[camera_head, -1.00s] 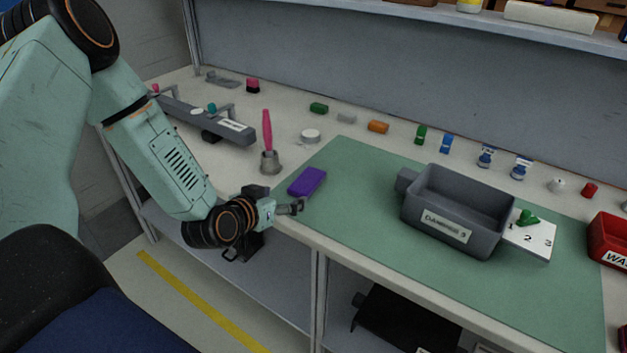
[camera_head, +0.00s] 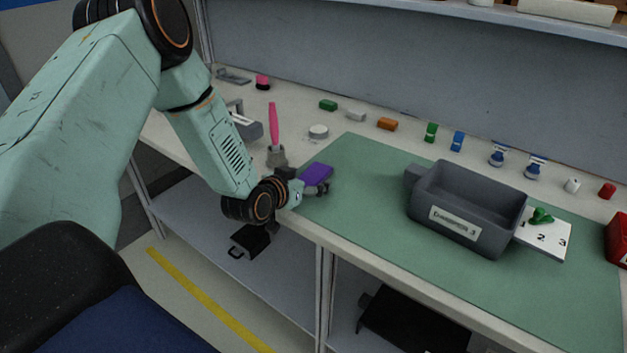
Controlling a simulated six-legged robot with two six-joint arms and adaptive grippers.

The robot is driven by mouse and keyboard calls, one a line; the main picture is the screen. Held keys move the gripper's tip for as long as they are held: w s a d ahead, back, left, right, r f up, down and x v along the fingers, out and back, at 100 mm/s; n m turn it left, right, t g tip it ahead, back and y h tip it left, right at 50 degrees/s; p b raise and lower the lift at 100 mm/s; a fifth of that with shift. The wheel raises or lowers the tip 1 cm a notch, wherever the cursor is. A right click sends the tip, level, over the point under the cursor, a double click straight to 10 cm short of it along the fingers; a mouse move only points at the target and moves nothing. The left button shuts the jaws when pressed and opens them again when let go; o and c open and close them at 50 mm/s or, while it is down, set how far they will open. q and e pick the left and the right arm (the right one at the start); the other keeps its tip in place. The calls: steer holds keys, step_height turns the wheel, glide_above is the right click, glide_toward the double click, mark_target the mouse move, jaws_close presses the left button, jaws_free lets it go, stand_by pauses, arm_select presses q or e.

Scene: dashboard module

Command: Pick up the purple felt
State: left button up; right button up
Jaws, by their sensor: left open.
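The purple felt (camera_head: 316,173) is a small flat rectangular block at the left end of the green mat (camera_head: 372,222). My left gripper (camera_head: 322,189) is open at the felt's near side, close to the mat's left edge. Its fingers overlap the felt's near edge in the picture; I cannot tell whether they touch it. My right gripper is not in view.
A grey bin (camera_head: 465,206) stands on the mat, with a white numbered card (camera_head: 548,240) beside it. Several small coloured blocks line the back. The mat between felt and bin is clear.

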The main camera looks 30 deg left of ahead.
arm_select(q)
steer(key=shift+a+f, duration=0.1)
steer(key=shift+a, duration=0.05)
steer(key=shift+w+d, duration=0.1)
steer(key=shift+d, duration=0.25)
steer(key=c, duration=0.4)
steer(key=shift+a, duration=0.25)
steer(key=c, duration=0.4)
steer(key=shift+c, duration=0.9)
steer(key=shift+d, duration=0.2)
steer(key=shift+c, duration=0.3)
